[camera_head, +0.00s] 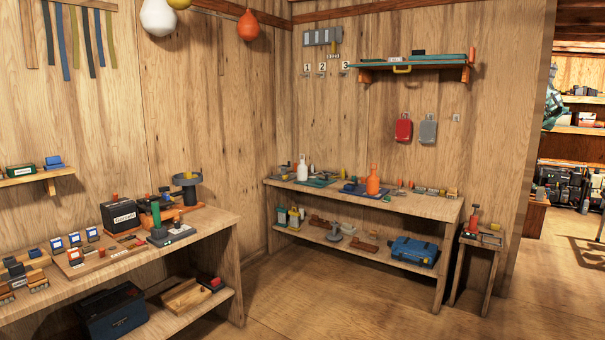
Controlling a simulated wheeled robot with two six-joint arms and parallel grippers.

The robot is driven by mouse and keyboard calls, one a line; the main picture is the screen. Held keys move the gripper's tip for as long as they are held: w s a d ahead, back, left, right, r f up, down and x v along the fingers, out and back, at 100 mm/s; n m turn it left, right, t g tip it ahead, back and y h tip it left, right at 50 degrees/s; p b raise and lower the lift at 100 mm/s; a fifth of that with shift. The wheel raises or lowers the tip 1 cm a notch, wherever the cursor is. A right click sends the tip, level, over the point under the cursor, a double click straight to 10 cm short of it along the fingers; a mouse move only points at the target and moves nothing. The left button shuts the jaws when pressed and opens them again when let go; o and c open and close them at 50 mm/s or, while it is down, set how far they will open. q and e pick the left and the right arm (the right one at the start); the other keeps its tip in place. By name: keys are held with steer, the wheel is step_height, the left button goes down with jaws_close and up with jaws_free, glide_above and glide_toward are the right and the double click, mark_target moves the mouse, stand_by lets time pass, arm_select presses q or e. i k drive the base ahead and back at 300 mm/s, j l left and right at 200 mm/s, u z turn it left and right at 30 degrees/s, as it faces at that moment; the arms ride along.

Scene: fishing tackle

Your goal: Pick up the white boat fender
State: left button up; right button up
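A white boat fender (158,18), round and bulb-shaped, hangs high on the left wall by the wooden rail. Its top is cut off by the upper edge of the view. A yellow fender (180,3), mostly cut off, is just right of it, and an orange fender (248,26) hangs further right. Neither of my grippers shows in the head view.
A workbench (219,222) with boxes and tools stands at the left, below the fenders. Another bench (430,206) with bottles stands against the back wall. A small stool (488,242) is right of it. The wooden floor (390,310) in front is clear.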

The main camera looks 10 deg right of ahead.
mark_target(301, 169)
steer(key=i+z, duration=0.15)
steer(key=i, duration=1.1)
steer(key=i+z, duration=0.15)
steer(key=i, duration=1.1)
steer(key=i+l+z, duration=0.15)
steer(key=i+z, duration=0.2)
steer(key=i, duration=0.6)
steer(key=i+j+z, duration=0.1)
steer(key=i+z, duration=0.25)
steer(key=i, duration=0.55)
